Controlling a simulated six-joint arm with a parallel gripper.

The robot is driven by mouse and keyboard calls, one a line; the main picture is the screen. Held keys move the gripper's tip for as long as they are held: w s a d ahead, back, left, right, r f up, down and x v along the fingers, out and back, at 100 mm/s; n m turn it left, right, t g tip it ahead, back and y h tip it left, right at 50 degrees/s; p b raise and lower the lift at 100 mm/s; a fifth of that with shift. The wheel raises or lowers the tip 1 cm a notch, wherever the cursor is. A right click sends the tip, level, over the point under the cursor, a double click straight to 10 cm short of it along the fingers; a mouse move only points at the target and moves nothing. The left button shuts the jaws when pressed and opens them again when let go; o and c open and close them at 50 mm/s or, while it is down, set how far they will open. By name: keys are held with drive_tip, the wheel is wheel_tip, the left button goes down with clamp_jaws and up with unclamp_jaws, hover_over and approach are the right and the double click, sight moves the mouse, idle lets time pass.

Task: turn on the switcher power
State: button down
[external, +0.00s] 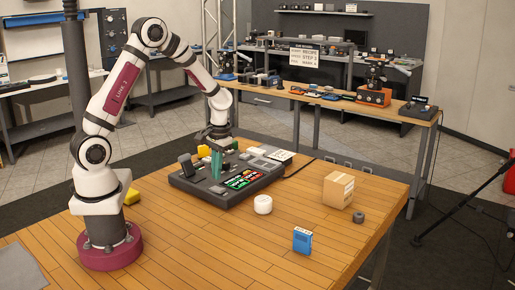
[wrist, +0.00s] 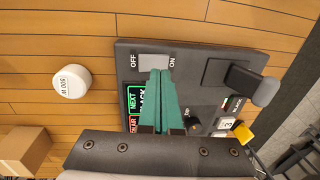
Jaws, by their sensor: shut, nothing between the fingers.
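The switcher is a dark grey console (external: 222,206) on the wooden table, and it fills the middle of the wrist view (wrist: 205,58). Its power switch is a pale rectangular rocker (wrist: 153,61) between the printed words OFF and ON. I cannot tell which side of the rocker is down. My gripper (wrist: 160,75) has green fingers that are shut and empty. In the wrist view the fingertips overlap the rocker's edge nearer the gripper, toward the ON side; contact cannot be told. In the external view my gripper (external: 216,176) points down over the console's left part.
A grey lever (wrist: 255,85) rises from the console beside the fingers. Lit green and red buttons (external: 242,179) lie to the right. A white round puck (external: 263,204), a cardboard box (external: 338,190), a blue box (external: 302,241) and a dark ring (external: 358,217) stand apart.

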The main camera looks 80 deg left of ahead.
sight(214, 187)
wheel_tip(214, 187, up, 11)
drive_tip(key=s, duration=0.1)
drive_tip(key=shift+a+r, duration=0.15)
drive_tip(key=shift+a, duration=0.3)
